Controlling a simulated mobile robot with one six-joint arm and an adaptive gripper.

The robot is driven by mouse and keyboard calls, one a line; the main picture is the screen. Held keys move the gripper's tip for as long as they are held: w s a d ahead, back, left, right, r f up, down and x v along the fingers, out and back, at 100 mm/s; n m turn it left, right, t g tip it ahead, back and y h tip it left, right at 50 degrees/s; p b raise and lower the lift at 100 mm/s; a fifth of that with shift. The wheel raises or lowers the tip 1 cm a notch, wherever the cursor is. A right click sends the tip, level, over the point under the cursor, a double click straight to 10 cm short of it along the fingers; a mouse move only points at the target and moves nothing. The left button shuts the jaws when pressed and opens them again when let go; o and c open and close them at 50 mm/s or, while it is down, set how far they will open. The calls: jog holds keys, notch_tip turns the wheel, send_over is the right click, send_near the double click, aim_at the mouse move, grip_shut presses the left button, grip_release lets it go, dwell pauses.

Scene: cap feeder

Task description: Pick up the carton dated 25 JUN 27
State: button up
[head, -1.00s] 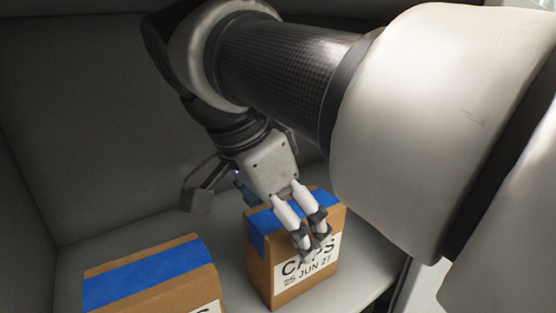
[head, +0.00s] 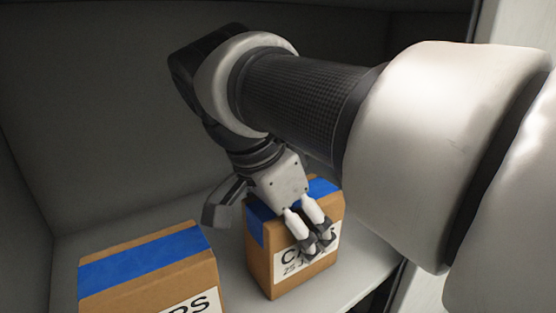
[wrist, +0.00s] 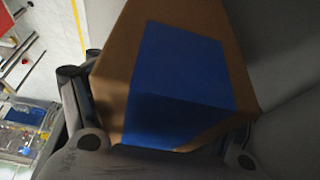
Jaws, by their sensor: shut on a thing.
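The carton dated 25 JUN 27 (head: 258,262) is a brown box with blue tape on top and a white label on its front. It stands upright on the shelf, right of centre in the head view. My gripper (head: 312,243) is shut on this carton from above, with fingers over the front label. They cover part of the lettering, and the date is now mostly hidden. The far finger is hidden behind the box. In the wrist view the carton's brown top and blue tape (wrist: 180,80) fill the space between the fingers.
A second brown carton (head: 190,280) with blue tape stands to the left, its label cut off by the frame. A gap separates the two. Grey walls (head: 90,110) enclose the shelf (head: 345,280) at the back and left. The shelf's edge is at right.

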jog(key=shift+f, duration=0.1)
jog(key=c, duration=0.5)
jog(key=shift+c, duration=0.4)
